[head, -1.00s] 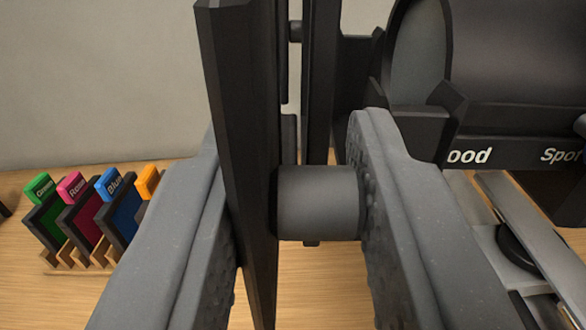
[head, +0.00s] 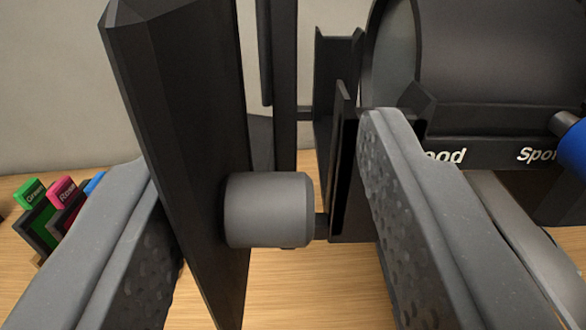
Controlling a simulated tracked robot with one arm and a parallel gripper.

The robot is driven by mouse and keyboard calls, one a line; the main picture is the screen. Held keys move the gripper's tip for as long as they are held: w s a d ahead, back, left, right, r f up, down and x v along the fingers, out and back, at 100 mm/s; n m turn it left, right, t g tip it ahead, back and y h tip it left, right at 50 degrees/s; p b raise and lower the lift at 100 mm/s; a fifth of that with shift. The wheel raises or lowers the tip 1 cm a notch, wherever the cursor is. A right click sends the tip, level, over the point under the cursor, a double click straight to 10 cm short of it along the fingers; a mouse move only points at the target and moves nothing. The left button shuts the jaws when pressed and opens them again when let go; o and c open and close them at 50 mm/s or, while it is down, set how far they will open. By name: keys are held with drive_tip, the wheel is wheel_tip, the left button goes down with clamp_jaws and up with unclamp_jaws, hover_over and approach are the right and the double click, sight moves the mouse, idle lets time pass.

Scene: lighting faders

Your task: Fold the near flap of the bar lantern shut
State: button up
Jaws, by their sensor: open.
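A dark flat flap (head: 185,150), probably the near flap, stands steeply upright and slightly tilted in the left middle of the head view. A short grey cylindrical knob (head: 268,210) sticks out from its right face. My gripper (head: 262,160) is open, with one finger left of the flap and the other right of the knob. The left finger is close to the flap; the flap hides part of it, and I cannot tell if they touch. A clear gap separates the knob from the right finger. More dark lantern parts (head: 340,150) stand behind the knob.
A large black cylindrical lantern (head: 490,60) stands at the right, above a dark strip with lettering (head: 490,156). A blue knob (head: 574,145) is at the right edge. Coloured filter frames (head: 45,220) stand on the wooden table at the left. Bare table shows below the knob.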

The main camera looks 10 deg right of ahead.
drive_tip(key=shift+a, duration=0.1)
drive_tip(key=v, duration=1.3)
drive_tip(key=shift+s, duration=0.4)
drive_tip(key=shift+f, duration=0.1)
drive_tip(key=a+r+n+y, duration=0.1)
drive_tip(key=a+r+y, duration=0.1)
drive_tip(key=r, duration=0.3)
drive_tip(key=a+r+n+g+y, duration=0.1)
drive_tip(key=a+r+y, duration=0.1)
drive_tip(key=r, duration=0.4)
drive_tip(key=a+r+n+y, duration=0.1)
drive_tip(key=a+r+y, duration=0.2)
drive_tip(key=r, duration=0.2)
drive_tip(key=s+d+r, duration=0.4)
drive_tip(key=s+r, duration=0.1)
drive_tip(key=r, duration=0.3)
drive_tip(key=s+d+r+n+g+h, duration=0.1)
drive_tip(key=s+d+r, duration=0.4)
drive_tip(key=r, duration=0.3)
drive_tip(key=shift+s+d+r+n, duration=0.2)
drive_tip(key=shift+s+n, duration=0.1)
drive_tip(key=shift+s, duration=0.2)
drive_tip(key=shift+s+d, duration=0.1)
drive_tip(key=shift+c, duration=0.5)
